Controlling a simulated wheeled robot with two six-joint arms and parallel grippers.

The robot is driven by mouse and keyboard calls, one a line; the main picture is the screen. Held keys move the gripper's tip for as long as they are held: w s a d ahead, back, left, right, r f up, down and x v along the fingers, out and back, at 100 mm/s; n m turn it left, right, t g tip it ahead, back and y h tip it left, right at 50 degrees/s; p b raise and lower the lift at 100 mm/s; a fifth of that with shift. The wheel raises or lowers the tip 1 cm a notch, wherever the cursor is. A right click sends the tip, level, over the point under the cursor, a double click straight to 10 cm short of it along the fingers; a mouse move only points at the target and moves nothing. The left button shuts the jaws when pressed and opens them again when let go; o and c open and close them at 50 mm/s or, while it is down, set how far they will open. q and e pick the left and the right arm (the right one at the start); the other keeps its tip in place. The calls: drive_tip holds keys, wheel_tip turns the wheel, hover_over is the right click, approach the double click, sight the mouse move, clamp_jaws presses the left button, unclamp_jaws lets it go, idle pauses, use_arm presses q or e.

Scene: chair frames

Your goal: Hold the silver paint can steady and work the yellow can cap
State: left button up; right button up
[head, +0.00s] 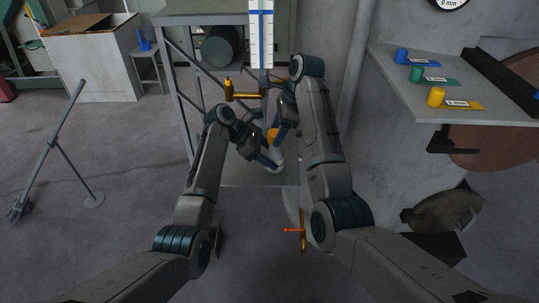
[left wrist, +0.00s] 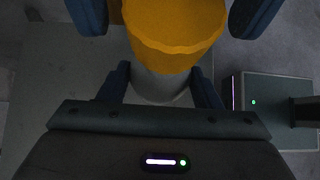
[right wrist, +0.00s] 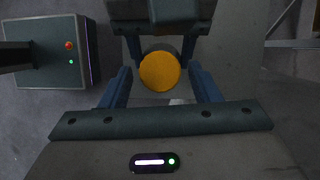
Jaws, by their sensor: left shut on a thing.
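The silver paint can (head: 276,160) stands upright on a low grey surface between my arms. It also shows in the left wrist view (left wrist: 160,88), partly hidden by its yellow cap (left wrist: 172,35). The cap sits on top of the can and shows as a round disc in the right wrist view (right wrist: 160,72). My left gripper (left wrist: 161,72) is shut on the can's body, below the cap. My right gripper (right wrist: 160,74) is open, with a finger on either side of the cap and a gap visible at each side.
A grey metal frame (head: 187,85) stands behind and left of the can. A grey shelf (head: 405,95) at the right bears blue, green and yellow cylinders. A thin stand (head: 62,152) is on the floor at left. The floor at front left is clear.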

use_arm(q)
drive_tip(key=shift+f, duration=0.1)
use_arm(e)
drive_tip(key=shift+o, duration=0.2)
use_arm(q)
drive_tip(key=o, duration=1.7)
drive_tip(key=shift+w, duration=0.1)
drive_tip(key=shift+c, duration=0.2)
use_arm(e)
drive_tip(key=shift+w+f, duration=0.1)
drive_tip(key=shift+w, duration=0.05)
use_arm(q)
drive_tip(key=v, duration=1.2)
